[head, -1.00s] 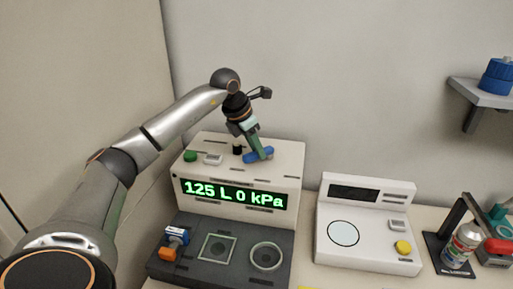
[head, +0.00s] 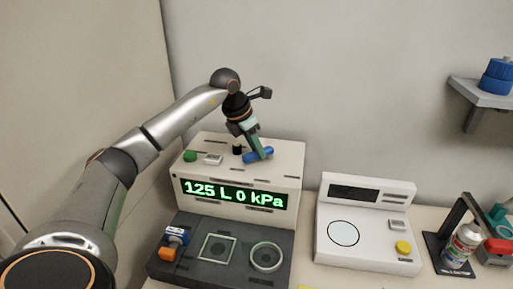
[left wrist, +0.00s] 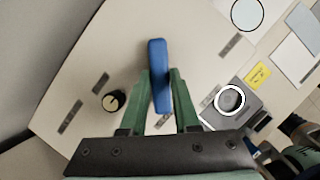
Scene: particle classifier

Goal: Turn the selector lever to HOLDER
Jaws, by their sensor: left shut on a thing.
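The blue selector lever (head: 258,155) sits on top of the white classifier housing (head: 240,218). In the left wrist view the lever (left wrist: 158,75) is a long blue bar between the green fingers. My left gripper (head: 256,150) reaches down from above and is shut on the lever; the left wrist view shows its fingertips (left wrist: 160,76) on either side of the bar. The lever's position labels are too small to read, so I cannot tell which label it points at. My right gripper is not in view.
A black knob (head: 237,149), a green button (head: 190,156) and a small pale switch (head: 213,159) stand left of the lever. The display (head: 234,194) reads 125 L 0 kPa. A white balance (head: 367,235) stands to the right. A wall shelf (head: 485,92) is at the upper right.

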